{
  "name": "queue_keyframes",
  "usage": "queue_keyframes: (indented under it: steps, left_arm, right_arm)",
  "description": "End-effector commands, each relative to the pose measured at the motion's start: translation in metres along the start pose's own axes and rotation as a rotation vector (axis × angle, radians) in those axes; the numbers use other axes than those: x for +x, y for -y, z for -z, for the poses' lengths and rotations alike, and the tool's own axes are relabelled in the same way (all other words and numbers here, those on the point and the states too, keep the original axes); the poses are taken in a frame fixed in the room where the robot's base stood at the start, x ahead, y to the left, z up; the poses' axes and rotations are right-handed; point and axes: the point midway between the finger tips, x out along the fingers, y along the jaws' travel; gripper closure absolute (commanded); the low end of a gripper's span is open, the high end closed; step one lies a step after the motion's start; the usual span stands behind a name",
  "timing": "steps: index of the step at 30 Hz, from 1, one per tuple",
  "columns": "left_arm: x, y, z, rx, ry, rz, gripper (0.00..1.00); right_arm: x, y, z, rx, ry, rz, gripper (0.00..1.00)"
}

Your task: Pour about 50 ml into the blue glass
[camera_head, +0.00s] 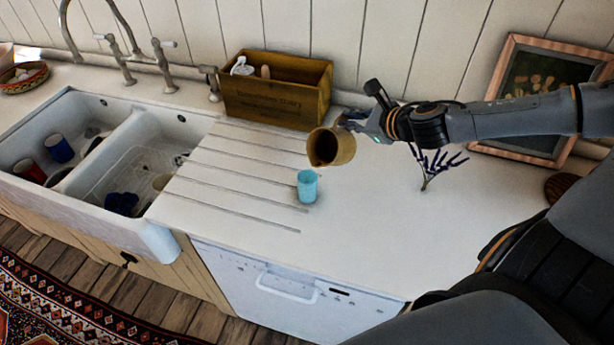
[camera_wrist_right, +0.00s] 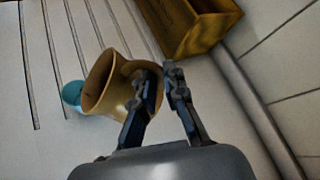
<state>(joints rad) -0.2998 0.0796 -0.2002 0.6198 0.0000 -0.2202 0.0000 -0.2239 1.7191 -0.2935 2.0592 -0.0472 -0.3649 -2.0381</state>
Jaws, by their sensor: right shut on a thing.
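The blue glass (camera_head: 307,187) stands upright on the white worktop by the draining grooves. A tan jug (camera_head: 332,148) is held above the worktop, just behind and to the right of the glass, tilted with its dark mouth towards the glass. My right gripper (camera_head: 352,122) is shut on the jug's handle side. In the right wrist view my fingers (camera_wrist_right: 160,92) close at the jug (camera_wrist_right: 106,84), and the blue glass (camera_wrist_right: 72,93) is partly hidden behind it. No liquid stream shows. My left gripper is not in view.
A wooden box (camera_head: 276,95) stands against the wall behind. The white double sink (camera_head: 60,180) at left holds cups. A framed picture (camera_head: 535,90) and a dark sprig (camera_head: 432,165) are at right. The front worktop is clear.

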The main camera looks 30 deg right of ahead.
Motion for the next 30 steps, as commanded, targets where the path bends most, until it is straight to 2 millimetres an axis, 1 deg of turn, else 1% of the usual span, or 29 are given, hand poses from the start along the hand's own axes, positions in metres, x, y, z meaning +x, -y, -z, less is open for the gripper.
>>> queue_keyframes:
  steps: [30]
  left_arm:
    - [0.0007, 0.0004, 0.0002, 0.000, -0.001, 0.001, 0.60]
  right_arm:
    - [-0.0027, 0.0051, -0.0058, -0.061, -0.010, 0.031, 1.00]
